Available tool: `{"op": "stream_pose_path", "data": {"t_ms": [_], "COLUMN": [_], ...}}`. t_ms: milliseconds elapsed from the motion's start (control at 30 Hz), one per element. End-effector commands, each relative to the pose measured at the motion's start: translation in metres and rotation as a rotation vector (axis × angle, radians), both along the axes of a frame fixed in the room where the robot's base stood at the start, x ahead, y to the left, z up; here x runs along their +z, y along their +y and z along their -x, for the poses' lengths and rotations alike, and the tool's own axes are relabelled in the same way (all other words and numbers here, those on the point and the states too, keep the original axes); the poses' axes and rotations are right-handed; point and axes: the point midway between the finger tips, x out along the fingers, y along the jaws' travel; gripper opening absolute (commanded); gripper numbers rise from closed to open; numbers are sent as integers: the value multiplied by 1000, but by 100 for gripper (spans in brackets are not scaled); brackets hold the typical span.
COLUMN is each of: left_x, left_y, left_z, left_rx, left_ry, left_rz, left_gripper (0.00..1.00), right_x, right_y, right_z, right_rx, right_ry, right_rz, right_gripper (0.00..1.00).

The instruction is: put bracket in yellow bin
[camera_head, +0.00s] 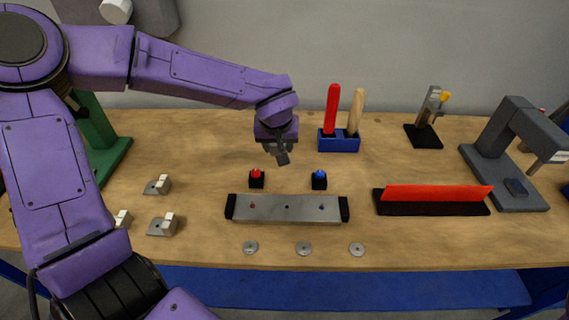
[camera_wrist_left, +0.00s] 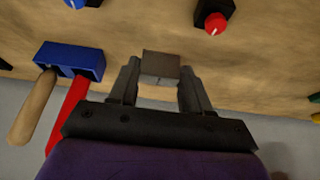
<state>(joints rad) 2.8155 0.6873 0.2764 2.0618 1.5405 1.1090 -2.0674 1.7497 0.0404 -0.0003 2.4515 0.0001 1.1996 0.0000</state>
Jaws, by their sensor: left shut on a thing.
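Three similar brackets (camera_head: 162,185) (camera_head: 123,218) (camera_head: 163,225) lie on the table at the left. I cannot make out a yellow bin in the head view. My right gripper is not in view.
The blue holder (camera_head: 338,144) carries red-handled and wooden-handled tools. Red (camera_head: 257,179) and blue (camera_head: 319,179) knobs stand behind a grey metal bar (camera_head: 287,208). Washers (camera_head: 303,248) lie in front. A red strip (camera_head: 437,193) and grey press (camera_head: 505,165) stand right.

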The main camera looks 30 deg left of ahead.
Motion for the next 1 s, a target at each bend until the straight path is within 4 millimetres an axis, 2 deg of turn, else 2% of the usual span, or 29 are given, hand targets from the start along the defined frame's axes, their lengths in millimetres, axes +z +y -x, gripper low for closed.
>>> {"op": "stream_pose_path", "data": {"t_ms": [33, 133, 267, 467, 667, 700, 733, 767, 1000], "left_x": [-12, -27, -37, -69, -71, -71, -71, -71, -71], "left_y": [2, 4, 6, 6, 6, 6, 6, 6, 6], "left_z": [-9, -23, -32, -36, -35, -35, -35, -35, -35], "left_rx": [1, 0, 2, -1, 0, 1, 1, 1, 1], "left_ry": [7, 7, 6, 9, 7, 7, 7, 7, 7], "left_rz": [-2, -2, 0, -1, 0, 0, 0, 0, 0], "left_gripper": [18, 18, 18, 18, 18, 61, 71, 74, 74], "right_x": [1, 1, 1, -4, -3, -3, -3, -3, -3], "right_y": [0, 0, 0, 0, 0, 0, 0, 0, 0], "right_z": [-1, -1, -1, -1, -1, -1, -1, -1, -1], "right_rx": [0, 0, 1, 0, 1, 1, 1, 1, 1], "right_ry": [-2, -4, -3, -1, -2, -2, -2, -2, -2], "right_rz": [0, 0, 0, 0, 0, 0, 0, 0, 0], "right_gripper": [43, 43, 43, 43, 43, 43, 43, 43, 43]}}
